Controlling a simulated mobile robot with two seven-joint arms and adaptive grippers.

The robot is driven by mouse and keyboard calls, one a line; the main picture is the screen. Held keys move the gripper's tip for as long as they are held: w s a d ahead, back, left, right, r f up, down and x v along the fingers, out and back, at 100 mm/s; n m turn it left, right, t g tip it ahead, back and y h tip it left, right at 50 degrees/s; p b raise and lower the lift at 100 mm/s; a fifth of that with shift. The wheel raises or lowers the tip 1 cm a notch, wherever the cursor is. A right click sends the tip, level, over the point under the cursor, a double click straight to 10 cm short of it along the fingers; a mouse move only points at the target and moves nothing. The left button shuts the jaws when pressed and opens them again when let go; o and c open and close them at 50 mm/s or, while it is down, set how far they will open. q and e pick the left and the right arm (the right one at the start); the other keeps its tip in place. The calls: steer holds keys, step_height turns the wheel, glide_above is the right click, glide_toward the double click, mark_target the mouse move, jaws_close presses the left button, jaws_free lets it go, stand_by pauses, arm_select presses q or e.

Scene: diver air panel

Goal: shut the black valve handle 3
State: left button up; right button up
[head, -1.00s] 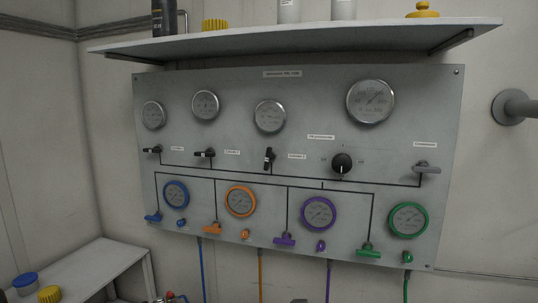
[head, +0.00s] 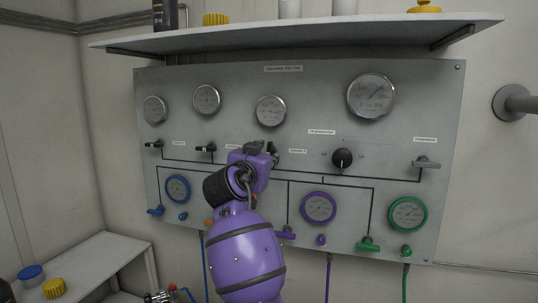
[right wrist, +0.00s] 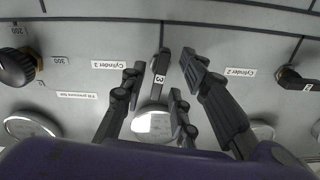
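Black valve handle 3 (right wrist: 160,70) is on the grey panel (head: 300,88); it points up and down in the right wrist view, with a "3" on its end. In the head view it is mostly hidden behind my right gripper (head: 256,147). Handle 2 (right wrist: 295,79) lies sideways in the right wrist view. My left gripper is not in view.
A black knob (head: 342,159) and a grey lever (head: 427,163) are right of handle 3. Several gauges and coloured valves cover the panel. A shelf (head: 300,34) juts out above it. A white table (head: 100,262) stands at lower left.

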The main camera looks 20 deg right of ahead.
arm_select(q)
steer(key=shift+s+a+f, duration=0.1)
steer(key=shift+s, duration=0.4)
arm_select(e)
steer(key=shift+x, duration=1.35)
jaws_close()
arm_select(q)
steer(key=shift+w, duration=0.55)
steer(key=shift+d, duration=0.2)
